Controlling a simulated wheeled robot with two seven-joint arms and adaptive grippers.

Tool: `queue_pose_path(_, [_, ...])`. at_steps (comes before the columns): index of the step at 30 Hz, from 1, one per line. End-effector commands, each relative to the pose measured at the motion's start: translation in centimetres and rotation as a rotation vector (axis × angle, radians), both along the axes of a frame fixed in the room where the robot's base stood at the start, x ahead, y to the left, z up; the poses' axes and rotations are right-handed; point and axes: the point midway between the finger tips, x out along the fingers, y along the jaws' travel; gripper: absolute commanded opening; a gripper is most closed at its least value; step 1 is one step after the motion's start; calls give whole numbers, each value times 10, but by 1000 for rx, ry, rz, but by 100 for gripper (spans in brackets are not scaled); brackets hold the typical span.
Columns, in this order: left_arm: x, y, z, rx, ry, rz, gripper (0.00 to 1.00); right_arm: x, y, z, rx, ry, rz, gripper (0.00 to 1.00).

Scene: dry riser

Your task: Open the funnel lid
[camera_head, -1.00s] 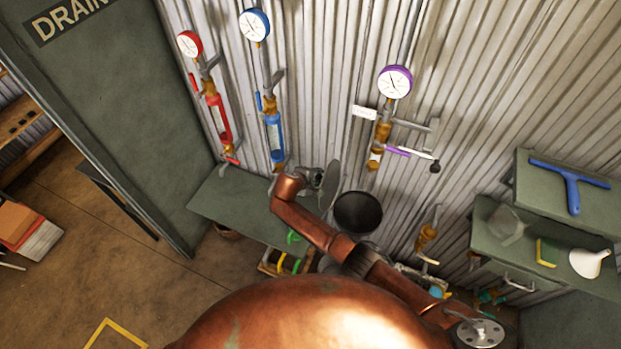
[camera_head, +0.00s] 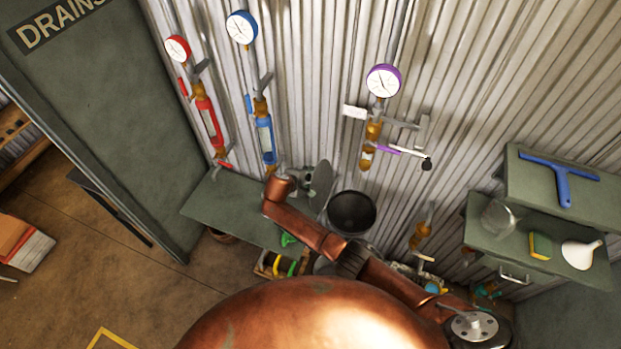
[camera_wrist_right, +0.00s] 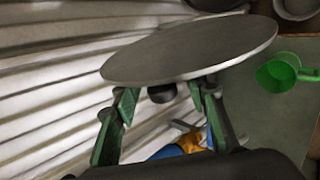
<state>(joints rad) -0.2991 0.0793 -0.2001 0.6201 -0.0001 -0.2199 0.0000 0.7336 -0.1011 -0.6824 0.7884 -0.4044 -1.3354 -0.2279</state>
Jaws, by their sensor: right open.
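The funnel (camera_head: 352,212) is a dark round bowl by the corrugated wall. The funnel lid (camera_head: 321,187), a thin grey disc, stands steeply tilted at the funnel's left side, clear of its mouth. My right gripper (camera_head: 307,180) is just left of the lid, on its knob side. In the right wrist view the lid (camera_wrist_right: 190,48) spans across just beyond my open right gripper (camera_wrist_right: 170,92). Its small black knob (camera_wrist_right: 162,93) is between the fingers, with gaps on both sides. The hinge is hidden. My left gripper is out of view.
A green shelf (camera_head: 225,205) lies below the red and blue gauges. A green cup (camera_wrist_right: 282,70) shows at right in the wrist view. A purple gauge (camera_head: 384,81) with pipework hangs above the funnel. Shelves at right hold a blue squeegee (camera_head: 563,180) and a white funnel (camera_head: 580,254).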

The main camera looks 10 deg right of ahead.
Motion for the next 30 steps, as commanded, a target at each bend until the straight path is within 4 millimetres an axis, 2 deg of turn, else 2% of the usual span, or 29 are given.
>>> queue_pose_path(8, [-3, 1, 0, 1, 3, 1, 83, -9, 9, 10, 5, -1, 2, 40])
queue_pose_path(21, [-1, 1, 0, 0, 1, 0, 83, -57, 47, 69, 3, -2, 1, 40])
queue_pose_path(30, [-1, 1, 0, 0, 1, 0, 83, -68, 55, 83, 0, 0, 0, 40])
